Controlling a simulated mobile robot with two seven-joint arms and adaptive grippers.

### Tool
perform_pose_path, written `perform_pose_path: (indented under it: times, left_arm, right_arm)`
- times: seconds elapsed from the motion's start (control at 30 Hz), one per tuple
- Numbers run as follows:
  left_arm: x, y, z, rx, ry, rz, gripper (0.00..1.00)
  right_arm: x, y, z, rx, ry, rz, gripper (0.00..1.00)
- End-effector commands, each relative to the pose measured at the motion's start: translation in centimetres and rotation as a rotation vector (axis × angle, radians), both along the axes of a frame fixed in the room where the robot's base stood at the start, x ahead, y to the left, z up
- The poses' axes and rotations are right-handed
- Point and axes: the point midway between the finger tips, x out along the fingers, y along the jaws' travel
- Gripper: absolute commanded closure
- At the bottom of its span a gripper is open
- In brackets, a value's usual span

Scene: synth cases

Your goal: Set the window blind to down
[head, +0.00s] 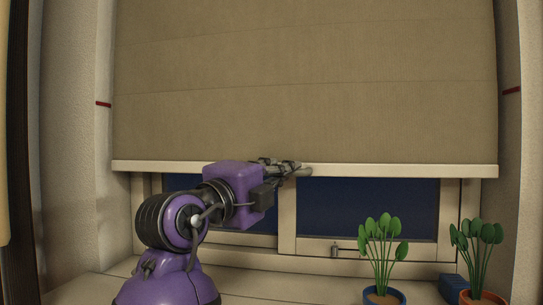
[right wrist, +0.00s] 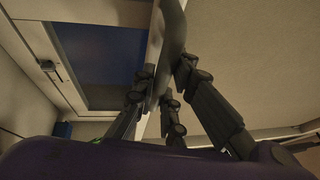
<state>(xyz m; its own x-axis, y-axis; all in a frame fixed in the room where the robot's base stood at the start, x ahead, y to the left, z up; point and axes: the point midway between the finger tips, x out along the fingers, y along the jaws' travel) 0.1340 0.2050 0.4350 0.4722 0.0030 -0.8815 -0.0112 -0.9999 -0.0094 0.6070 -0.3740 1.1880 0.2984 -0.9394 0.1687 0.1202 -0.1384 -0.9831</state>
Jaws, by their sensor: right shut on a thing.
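The tan window blind (head: 305,80) hangs over most of the window in the head view. Its pale bottom bar (head: 410,170) is level and sits below the red marks on both side walls. Dark glass shows beneath the bar. My right gripper (head: 287,167) is at the bar, left of its middle, shut on a grey handle (head: 304,171). In the right wrist view, the fingers of my right gripper (right wrist: 163,92) close around the grey handle (right wrist: 172,40) beside the bar. The fingers hide part of the handle. My left gripper is not in view.
Two potted plants, one in a blue pot (head: 384,297) and one in an orange-rimmed pot (head: 482,298), stand at the lower right. A dark blue block (head: 453,288) sits between them. Red marks (head: 103,104) (head: 512,90) are on the side walls. A window latch (head: 334,250) is below the bar.

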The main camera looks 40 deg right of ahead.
Motion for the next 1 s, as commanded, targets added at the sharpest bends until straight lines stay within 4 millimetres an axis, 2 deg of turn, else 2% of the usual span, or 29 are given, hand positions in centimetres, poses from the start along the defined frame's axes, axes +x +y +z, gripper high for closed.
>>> perform_pose_path:
  times: [0.03, 0.1, 0.27, 0.4, 0.67, 1.0]
  left_arm:
    - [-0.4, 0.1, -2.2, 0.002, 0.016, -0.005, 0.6]
    - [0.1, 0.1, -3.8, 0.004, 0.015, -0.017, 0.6]
    - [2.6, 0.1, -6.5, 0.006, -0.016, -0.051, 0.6]
    - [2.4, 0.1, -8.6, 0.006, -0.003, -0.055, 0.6]
    - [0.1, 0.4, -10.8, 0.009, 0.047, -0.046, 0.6]
    - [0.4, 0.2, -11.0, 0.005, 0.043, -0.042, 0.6]
  right_arm:
    - [0.3, 0.0, -3.2, 0.005, 0.006, -0.001, 1.0]
    - [0.2, 0.0, -5.5, 0.004, 0.004, -0.001, 1.0]
    - [0.2, 0.0, -9.8, 0.004, 0.003, 0.0, 1.0]
    - [0.1, 0.0, -12.5, 0.004, 0.0, -0.001, 1.0]
    - [0.0, 0.0, -14.8, 0.003, -0.003, 0.001, 1.0]
    - [-0.1, 0.0, -15.0, 0.003, -0.005, 0.001, 1.0]
